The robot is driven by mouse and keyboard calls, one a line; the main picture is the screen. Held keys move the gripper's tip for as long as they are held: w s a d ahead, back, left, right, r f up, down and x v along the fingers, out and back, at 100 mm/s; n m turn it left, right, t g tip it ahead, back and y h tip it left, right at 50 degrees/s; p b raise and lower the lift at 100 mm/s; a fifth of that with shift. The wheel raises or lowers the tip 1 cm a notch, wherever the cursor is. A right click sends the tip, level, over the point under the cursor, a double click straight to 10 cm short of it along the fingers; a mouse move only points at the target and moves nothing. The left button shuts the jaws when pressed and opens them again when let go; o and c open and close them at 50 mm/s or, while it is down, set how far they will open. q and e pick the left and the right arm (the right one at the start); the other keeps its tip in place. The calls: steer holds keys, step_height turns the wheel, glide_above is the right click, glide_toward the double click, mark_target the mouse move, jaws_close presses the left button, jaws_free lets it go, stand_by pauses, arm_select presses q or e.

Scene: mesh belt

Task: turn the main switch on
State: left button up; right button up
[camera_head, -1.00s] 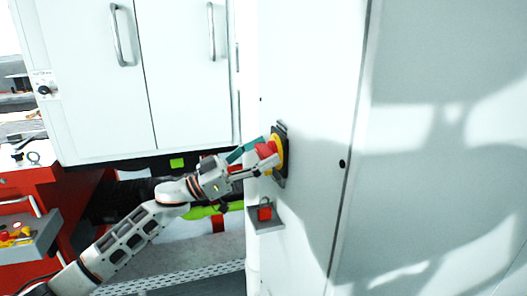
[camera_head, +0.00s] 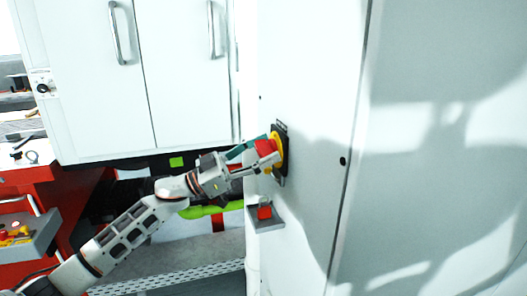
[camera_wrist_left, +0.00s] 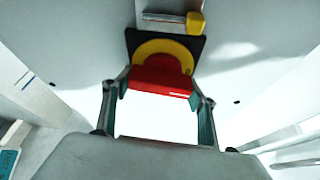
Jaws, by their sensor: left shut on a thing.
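The main switch is a red handle (camera_head: 266,147) on a yellow disc (camera_head: 279,152) and a dark plate (camera_head: 283,133), mounted on the side of the white cabinet. My left gripper (camera_head: 256,157) reaches it from the left and is shut on the red handle. In the left wrist view the red handle (camera_wrist_left: 161,78) lies between the two fingers of my left gripper (camera_wrist_left: 160,100), with the yellow disc (camera_wrist_left: 165,48) behind it. The handle's exact turn angle is hard to tell. My right gripper is not in view.
The large white cabinet (camera_head: 310,80) fills the right. White double doors (camera_head: 170,70) stand at the back left. A red cart with a grey tray (camera_head: 28,240) is at the lower left.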

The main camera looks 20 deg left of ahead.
arm_select(q)
steer(key=m+g, duration=0.1)
steer(key=m, duration=0.2)
steer(key=m+g+h+b, duration=0.1)
steer(key=m+g, duration=0.1)
steer(key=m, duration=0.1)
steer(key=shift+f+b, duration=0.15)
steer(key=shift+b, duration=0.15)
steer(key=m+g, duration=0.1)
steer(key=m, duration=0.1)
steer(key=shift+m+g+b, duration=0.3)
steer(key=shift+m+b, duration=0.05)
steer(key=shift+m, duration=0.05)
steer(key=m+g, duration=0.1)
steer(key=m, duration=0.1)
steer(key=m+g+b, duration=0.1)
steer(key=m, duration=0.2)
steer(key=shift+s+d+f+m+y, duration=0.1)
steer(key=shift+m+y, duration=0.2)
steer(key=shift+y, duration=0.1)
steer(key=shift+m+g, duration=0.3)
steer(key=shift+m, duration=0.6)
steer(key=shift+m+g+y+b, duration=0.35)
steer(key=shift+m+y, duration=0.25)
steer(key=shift+m, duration=0.5)
steer(key=shift+s+m+y, duration=0.1)
steer(key=shift+m+y, duration=0.2)
steer(key=shift+m, duration=0.5)
steer(key=o, duration=1.1)
